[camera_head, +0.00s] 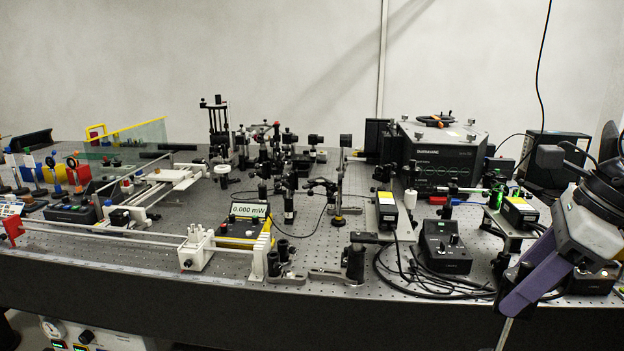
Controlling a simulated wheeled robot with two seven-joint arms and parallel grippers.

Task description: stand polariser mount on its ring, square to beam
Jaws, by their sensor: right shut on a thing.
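My right gripper (508,292) is at the lower right, by the bench's front edge, with its purple and grey arm coming in from the right. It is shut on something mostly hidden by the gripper. A thin pale rod (503,334) hangs below it in front of the bench edge, and it looks like the post of the polariser mount. The mount's face and tilt cannot be made out. A post with a small orange-marked base (338,221) stands mid-bench. I cannot pick out the mount's ring for certain. My left gripper is not in view.
A power meter (248,212) reads 0.000 mW. A black control box (445,247) with cables stands left of my right gripper, and yellow-labelled boxes (387,211) stand behind. Optics crowd the middle. Small bare patches of perforated bench (335,250) show near the front.

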